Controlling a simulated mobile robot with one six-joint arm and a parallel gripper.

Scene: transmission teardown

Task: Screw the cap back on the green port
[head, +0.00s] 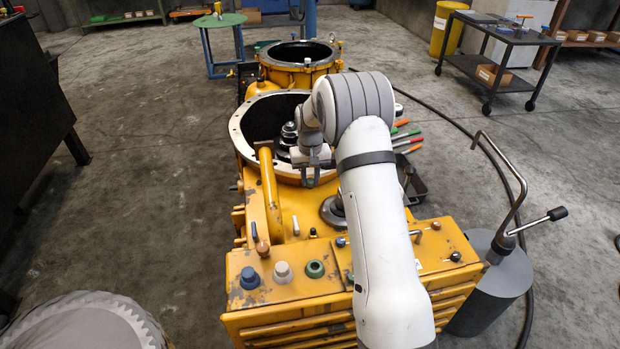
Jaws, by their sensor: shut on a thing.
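The green port (316,269) is a green ring with a darker centre on the top of the yellow housing's front box. Nothing covers it. My gripper (311,179) hangs over the yellow housing, behind the port and well apart from it, near the rim of the large round opening. It is shut on a small greenish piece, seemingly the cap, mostly hidden by the fingers.
A blue cap (249,278) and a pale cap (283,272) stand left of the green port. A yellow lever (270,190) rises left of my gripper. A grey cylinder (500,270) with a bent handle stands right of the box.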

